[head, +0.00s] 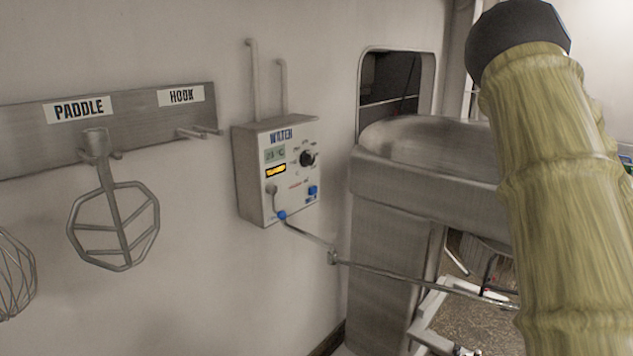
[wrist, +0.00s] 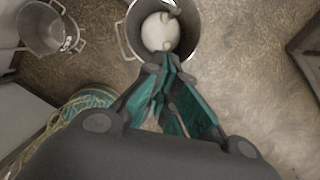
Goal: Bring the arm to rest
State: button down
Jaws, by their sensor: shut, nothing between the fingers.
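My gripper (wrist: 168,62) shows in the wrist view with its teal-sided fingers drawn together at the tips and nothing between them. It points down over the floor, with its tips over the near rim of a metal bowl (wrist: 125,36). A pale rounded mass (wrist: 157,35) lies in that bowl, and a dark metal piece reaches in from the top edge of the picture. I cannot tell whether the fingertips touch the bowl. In the head view my arm fills the right side, and the gripper cannot be made out there.
A large mixer (head: 400,190) stands beside my arm. A grey control box (head: 255,180) on the wall has a pipe (head: 400,277) running right. A rack (head: 30,130) holds a paddle (head: 113,230). A second metal pot (wrist: 48,28) stands on the speckled floor (wrist: 250,85).

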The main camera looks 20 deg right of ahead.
jog(key=w+a+f+m+t+y+b, duration=0.1)
jog(key=w+a+f+m, duration=0.5)
jog(key=w+a+f, duration=0.5)
jog(key=s+a+f+m+b, duration=0.25)
jog(key=a+f+m, duration=0.85)
jog(key=a+f, duration=1.05)
jog(key=s+a+f+m+g+b, duration=0.1)
jog(key=s+a+f+m, duration=0.4)
jog(key=s+a, duration=0.3)
jog(key=s+a+f+m+g+b, duration=0.1)
jog(key=s+a+f+m, duration=0.4)
jog(key=a, duration=0.7)
jog(key=s+m+g, duration=0.1)
jog(key=s+m, duration=0.1)
jog(key=s, duration=0.1)
jog(key=shift+a+f+y, duration=0.15)
jog(key=shift+a+y, duration=0.15)
jog(key=shift+a, duration=0.1)
